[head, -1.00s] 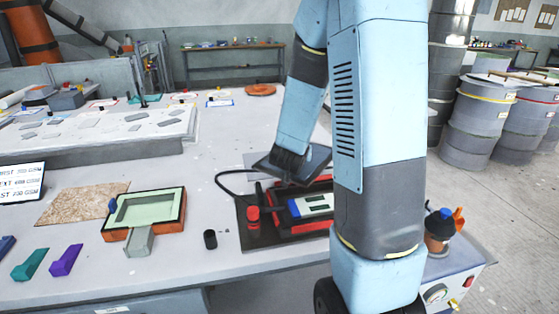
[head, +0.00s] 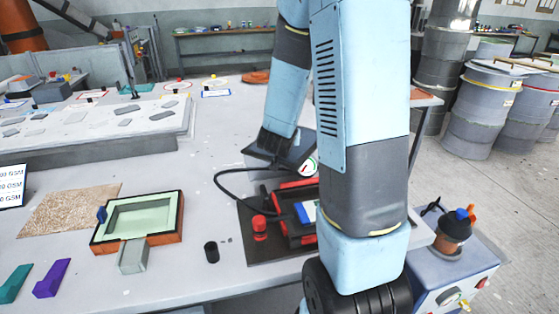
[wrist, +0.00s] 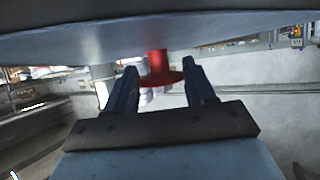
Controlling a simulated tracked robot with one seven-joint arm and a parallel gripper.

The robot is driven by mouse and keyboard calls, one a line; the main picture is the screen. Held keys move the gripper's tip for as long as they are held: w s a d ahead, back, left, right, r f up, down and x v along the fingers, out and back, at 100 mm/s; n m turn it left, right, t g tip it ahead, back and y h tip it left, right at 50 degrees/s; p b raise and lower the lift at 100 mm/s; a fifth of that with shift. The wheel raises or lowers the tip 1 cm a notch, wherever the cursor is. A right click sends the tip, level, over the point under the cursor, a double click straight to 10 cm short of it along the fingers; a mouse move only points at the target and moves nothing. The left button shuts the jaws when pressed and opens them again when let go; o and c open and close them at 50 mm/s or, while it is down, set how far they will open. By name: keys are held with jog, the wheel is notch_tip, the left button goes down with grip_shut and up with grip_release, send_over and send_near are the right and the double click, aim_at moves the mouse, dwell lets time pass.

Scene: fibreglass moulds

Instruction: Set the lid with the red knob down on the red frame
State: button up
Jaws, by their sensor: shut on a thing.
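My gripper (head: 264,150) is shut on the red knob (wrist: 157,65) of a lid. The lid's broad grey surface (wrist: 150,32) fills the top of the wrist view, with the knob between my fingers (wrist: 160,82). In the head view the lid (head: 298,146) shows as a grey plate beside my gripper, partly hidden by my arm. A small red-outlined frame (head: 178,85) lies flat at the back of the table. A red-and-black frame-like fixture (head: 285,195) sits nearer, partly behind my arm.
The fixture stands on a dark board (head: 255,240), with a red cylinder (head: 259,228) and a black cable. A green-lined mould (head: 150,210) and a black cup (head: 211,252) are to its left. Drums (head: 490,105) stand at the right. Bare tabletop lies at centre.

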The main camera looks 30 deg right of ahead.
jog(key=shift+w+d, duration=0.1)
jog(key=shift+d, duration=0.05)
jog(key=w+f, duration=0.1)
jog(key=w, duration=0.2)
jog(key=w+d+f, duration=0.1)
jog(key=w+f, duration=0.1)
jog(key=w, duration=0.1)
jog(key=w+f, duration=0.1)
jog(key=w, duration=0.2)
jog(key=shift+d+f, duration=0.15)
jog(key=shift+d, duration=0.25)
jog(key=w+f, duration=0.3)
jog(key=f, duration=0.1)
jog(key=shift+d, duration=0.3)
jog(key=shift+w+d+f, duration=0.15)
jog(key=shift+w+f, duration=0.55)
jog(key=shift+f, duration=1.6)
jog(key=o, duration=1.4)
jog(key=shift+f, duration=0.1)
